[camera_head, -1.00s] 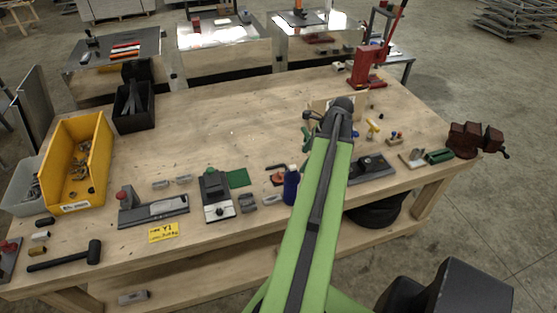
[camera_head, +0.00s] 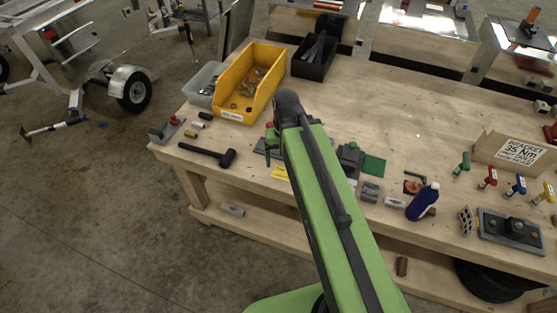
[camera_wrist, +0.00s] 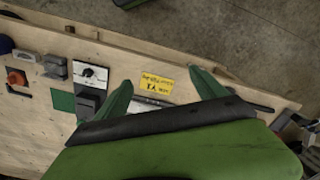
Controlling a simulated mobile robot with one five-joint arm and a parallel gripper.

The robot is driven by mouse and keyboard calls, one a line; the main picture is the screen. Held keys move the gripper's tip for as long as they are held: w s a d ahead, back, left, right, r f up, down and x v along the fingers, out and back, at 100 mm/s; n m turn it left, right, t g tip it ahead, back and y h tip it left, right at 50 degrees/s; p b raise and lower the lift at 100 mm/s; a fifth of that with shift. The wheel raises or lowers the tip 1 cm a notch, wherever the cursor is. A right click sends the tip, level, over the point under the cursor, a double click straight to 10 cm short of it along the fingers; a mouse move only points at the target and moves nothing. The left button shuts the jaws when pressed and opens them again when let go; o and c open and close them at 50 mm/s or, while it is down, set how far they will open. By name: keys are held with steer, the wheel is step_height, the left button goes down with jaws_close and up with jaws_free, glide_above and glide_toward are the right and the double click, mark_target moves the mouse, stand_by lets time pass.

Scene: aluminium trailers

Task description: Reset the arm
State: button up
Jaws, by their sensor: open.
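My green arm (camera_head: 335,215) reaches up from the bottom of the head view over the front part of a wooden workbench. My gripper (camera_head: 273,138) is mostly hidden behind the arm's dark end joint there. In the wrist view my gripper (camera_wrist: 160,77) shows two green fingers spread apart with nothing between them. A yellow label (camera_wrist: 155,85) on the bench lies below them, seen through the gap.
The workbench (camera_head: 390,125) carries a yellow bin (camera_head: 236,103), a black bin (camera_head: 315,58), a hammer (camera_head: 210,153), a blue bottle (camera_head: 422,203) and a bracket sign (camera_head: 518,151). A trailer wheel (camera_head: 132,88) stands at the left. Floor is free left of the bench.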

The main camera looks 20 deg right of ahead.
steer(key=shift+s+a+n, duration=0.1)
steer(key=shift+a+n, duration=0.6)
steer(key=shift+a, duration=0.35)
steer(key=shift+f, duration=0.1)
